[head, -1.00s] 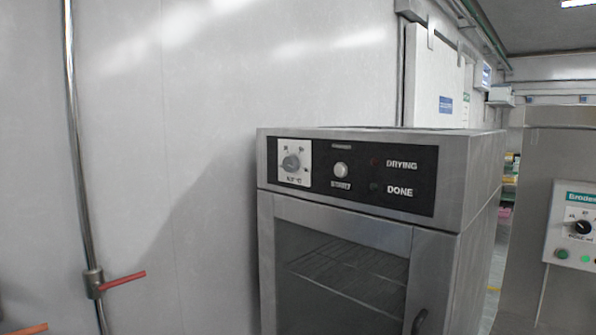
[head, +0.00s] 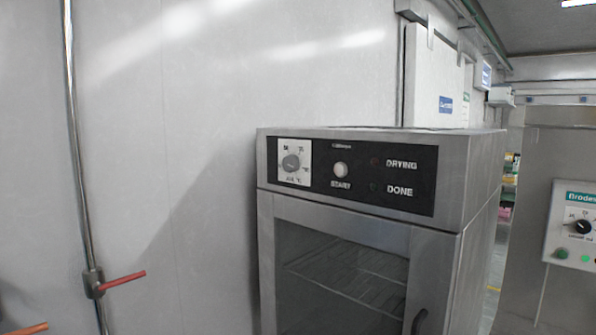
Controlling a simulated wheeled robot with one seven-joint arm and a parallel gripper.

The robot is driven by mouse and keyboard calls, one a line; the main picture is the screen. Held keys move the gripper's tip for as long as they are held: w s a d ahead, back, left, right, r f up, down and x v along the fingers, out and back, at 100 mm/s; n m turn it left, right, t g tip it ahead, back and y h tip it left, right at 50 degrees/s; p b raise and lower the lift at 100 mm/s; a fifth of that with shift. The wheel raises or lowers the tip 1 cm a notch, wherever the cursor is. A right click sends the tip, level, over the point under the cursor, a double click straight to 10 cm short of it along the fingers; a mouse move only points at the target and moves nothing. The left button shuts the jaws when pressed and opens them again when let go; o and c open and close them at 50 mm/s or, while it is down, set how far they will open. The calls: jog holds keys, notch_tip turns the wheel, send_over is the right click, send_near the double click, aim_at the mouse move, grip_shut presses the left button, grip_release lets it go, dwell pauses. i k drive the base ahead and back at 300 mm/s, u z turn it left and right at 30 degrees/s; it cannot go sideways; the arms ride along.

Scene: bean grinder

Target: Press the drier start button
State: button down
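The drier (head: 437,240) is a grey metal cabinet in the middle of the head view. Its black control panel (head: 355,196) runs along the top front. The round white start button (head: 341,169) sits left of the panel's middle, above the label START. Left of it is a dial (head: 293,162) on a white plate. To the right are the DRYING and DONE lamps, both dark. The drier's glass door (head: 340,275) is shut, with wire racks behind it. My gripper is not in view.
A metal pipe (head: 76,150) with a red-handled valve (head: 122,283) runs up the wall at left. At right stands another machine with a Brodex-like label and a control box (head: 572,225) with a lit green lamp. A narrow gap lies between the machines.

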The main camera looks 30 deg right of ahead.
aim_at(339, 170)
jog(key=u, duration=1.4)
jog(key=k, duration=1.05)
jog(key=z, duration=1.35)
jog(key=i, duration=0.5)
